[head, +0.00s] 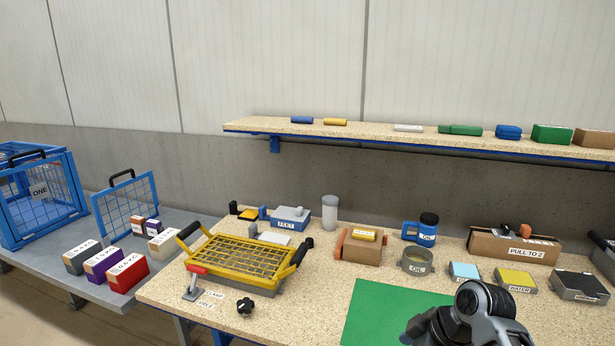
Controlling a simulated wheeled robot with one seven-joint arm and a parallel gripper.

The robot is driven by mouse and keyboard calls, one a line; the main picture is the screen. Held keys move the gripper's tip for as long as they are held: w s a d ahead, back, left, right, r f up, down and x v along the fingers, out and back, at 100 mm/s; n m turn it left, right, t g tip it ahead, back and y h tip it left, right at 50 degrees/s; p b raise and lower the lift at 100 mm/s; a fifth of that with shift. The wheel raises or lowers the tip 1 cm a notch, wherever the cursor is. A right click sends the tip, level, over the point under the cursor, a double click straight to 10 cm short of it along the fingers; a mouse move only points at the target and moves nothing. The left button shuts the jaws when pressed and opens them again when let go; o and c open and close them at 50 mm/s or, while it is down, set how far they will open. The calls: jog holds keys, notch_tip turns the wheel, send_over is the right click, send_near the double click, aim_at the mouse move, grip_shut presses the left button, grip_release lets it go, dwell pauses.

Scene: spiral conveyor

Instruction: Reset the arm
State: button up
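A dark and grey end section of my arm (468,316) shows at the bottom right, over the right part of the workbench and the edge of the green mat (385,310). The frame's lower edge cuts it off. No pair of fingertips shows clearly, so I cannot tell whether my gripper is open or shut, or whether it holds anything.
A yellow mesh tray (240,258) with black handles stands on the workbench (165,290). A shelf (370,131) runs above. The green mat looks bare.

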jog(key=s+a+f+m+t, duration=0.2)
jog(key=s+a+f+m, duration=0.15)
jog(key=s, duration=0.45)
jog(key=s+a+f+m+t, duration=0.3)
jog(key=s+f, duration=0.2)
jog(key=s, duration=0.2)
jog(key=s+d+m+t+h, duration=0.1)
jog(key=s+m+h, duration=0.1)
jog(key=s, duration=0.7)
jog(key=s+d+r+m+t+h, duration=0.1)
jog(key=s+d+r+m+t, duration=0.1)
jog(key=s+r, duration=0.8)
jog(key=s+d+r+m+t+h, duration=0.1)
jog(key=s+d+r, duration=0.4)
jog(key=s+r, duration=0.6)
jog(key=s+m+t, duration=0.1)
jog(key=t, duration=0.1)
jog(key=shift+d+r+t+h, duration=0.15)
jog(key=shift+t+h, duration=0.15)
jog(key=shift+t, duration=0.1)
